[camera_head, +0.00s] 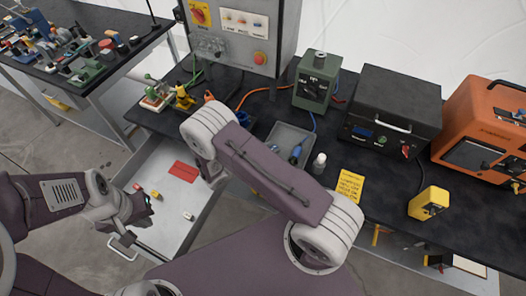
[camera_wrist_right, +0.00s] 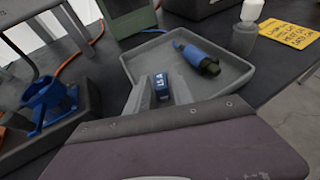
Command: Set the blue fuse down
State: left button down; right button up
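The blue fuse (camera_wrist_right: 160,87), with a white label, sits between the fingertips of my right gripper (camera_wrist_right: 160,95) in the right wrist view. The fingers look closed on it. It is over the near left part of a grey tray (camera_wrist_right: 128,62); I cannot tell whether it touches the tray floor. In the head view my right forearm hides most of that gripper, and the tray shows beside the arm (camera_head: 290,128). My left gripper (camera_head: 137,210) hangs over an open drawer (camera_head: 165,235), and its finger opening is unclear.
A blue and black tool (camera_wrist_right: 197,57) lies in the tray. A white bottle (camera_head: 319,163) and yellow note (camera_head: 350,186) are to its right. A green box (camera_head: 317,80) stands behind. The drawer holds a red card (camera_head: 183,171) and several small fuses.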

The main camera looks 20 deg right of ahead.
jog(key=b+v, duration=0.2)
jog(key=v, duration=1)
jog(key=s+d+r+m+g+y, duration=0.1)
jog(key=s+m+y, duration=0.3)
jog(key=m, duration=0.7)
jog(key=s+d+r+m+g+y, duration=0.2)
jog(key=s+r+m+y, duration=0.2)
jog(key=m+y, duration=0.5)
jog(key=shift+s+d+m, duration=0.35)
jog(key=shift+s+m, duration=0.45)
jog(key=shift+m, duration=0.2)
jog(key=shift+d, duration=0.1)
